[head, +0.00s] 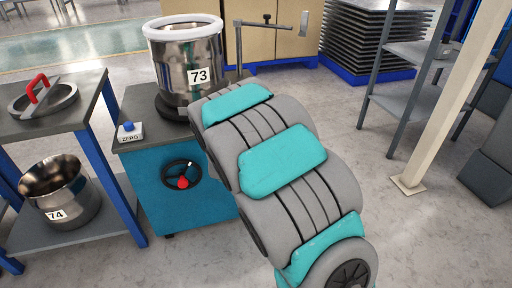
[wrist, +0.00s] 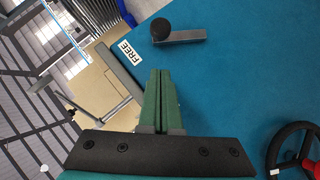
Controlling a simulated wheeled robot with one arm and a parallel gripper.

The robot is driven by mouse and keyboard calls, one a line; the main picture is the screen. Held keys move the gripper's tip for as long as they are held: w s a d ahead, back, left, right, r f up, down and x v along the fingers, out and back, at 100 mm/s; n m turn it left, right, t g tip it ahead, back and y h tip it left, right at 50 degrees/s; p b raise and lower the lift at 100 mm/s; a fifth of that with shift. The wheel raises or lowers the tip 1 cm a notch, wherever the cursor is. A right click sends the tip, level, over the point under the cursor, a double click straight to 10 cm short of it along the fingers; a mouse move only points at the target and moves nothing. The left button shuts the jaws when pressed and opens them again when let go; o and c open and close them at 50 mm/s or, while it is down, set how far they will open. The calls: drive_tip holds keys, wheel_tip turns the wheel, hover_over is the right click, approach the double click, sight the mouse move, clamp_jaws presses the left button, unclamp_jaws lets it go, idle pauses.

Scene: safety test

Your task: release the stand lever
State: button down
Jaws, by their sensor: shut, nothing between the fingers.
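The stand lever (wrist: 183,37) is a short grey bar with a black round knob (wrist: 160,29), on the teal face of the stand (wrist: 235,85) in the wrist view. Its knob end lies beside a white FREE label (wrist: 130,52). My gripper (wrist: 161,72) has green fingers shut together with nothing between them. The fingertips are below the knob in the picture and look apart from it. In the head view the stand (head: 190,210) shows, but my arm covers the lever and my gripper.
A handwheel (head: 167,185) with a red knob is on the stand's front. Steel pot 73 (head: 175,65), a ZERO button box (head: 129,133) and a grey post with a side arm (head: 238,48) are on top. A side table (head: 85,105) holds a lid; pot 74 (head: 60,190) sits below.

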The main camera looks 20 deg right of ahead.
drive_tip(key=b+v, duration=0.5)
drive_tip(key=v, duration=0.3)
drive_tip(key=shift+s, duration=0.3)
drive_tip(key=shift+a, duration=0.1)
